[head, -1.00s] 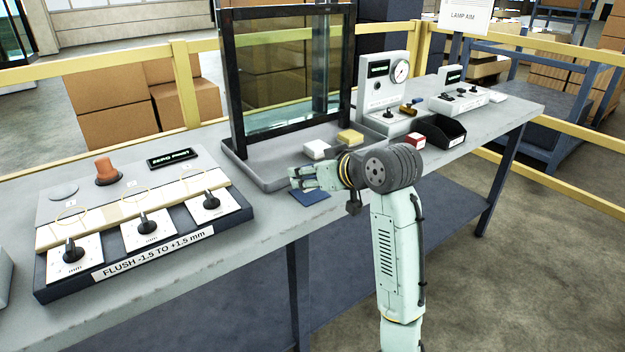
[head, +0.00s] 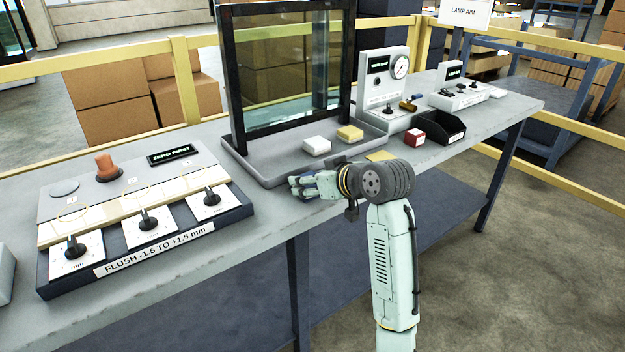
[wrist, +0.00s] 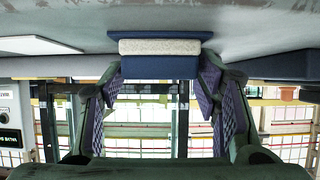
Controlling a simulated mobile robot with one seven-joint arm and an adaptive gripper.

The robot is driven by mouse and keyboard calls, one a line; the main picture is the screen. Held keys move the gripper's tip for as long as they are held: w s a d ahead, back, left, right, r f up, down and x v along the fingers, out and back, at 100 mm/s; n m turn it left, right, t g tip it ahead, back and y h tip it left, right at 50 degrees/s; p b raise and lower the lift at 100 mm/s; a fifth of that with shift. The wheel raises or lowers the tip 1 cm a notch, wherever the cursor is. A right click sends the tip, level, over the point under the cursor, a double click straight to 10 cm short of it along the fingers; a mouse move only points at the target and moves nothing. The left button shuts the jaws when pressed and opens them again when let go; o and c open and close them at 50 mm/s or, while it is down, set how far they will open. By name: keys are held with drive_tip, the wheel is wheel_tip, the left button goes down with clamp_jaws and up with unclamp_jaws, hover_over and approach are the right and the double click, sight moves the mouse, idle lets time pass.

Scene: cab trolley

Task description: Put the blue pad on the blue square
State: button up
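The blue pad (wrist: 153,66) shows in the wrist view, upside down, with a pale spongy layer against its blue part. My gripper (wrist: 160,85) has a finger at each side of the pad and appears shut on it. The blue square (wrist: 210,36) shows as a thin blue strip on the table, just beneath the pale layer; I cannot tell whether they touch. In the head view my gripper (head: 305,187) is low over the table's front edge. It hides the pad and most or all of the blue square there.
A white block (head: 316,146) and a yellow block (head: 350,134) sit on the grey tray (head: 262,172) below the framed glass. A yellow square (head: 380,156) lies right of my gripper. A red block (head: 414,139) and a black bin (head: 445,128) stand farther right. A switch panel (head: 190,232) is at left.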

drive_tip(key=shift+o, duration=1.1)
drive_tip(key=shift+r, duration=0.25)
drive_tip(key=v, duration=1.2)
drive_tip(key=shift+b, duration=0.4)
drive_tip(key=shift+s+f, duration=0.1)
drive_tip(key=shift+f, duration=0.05)
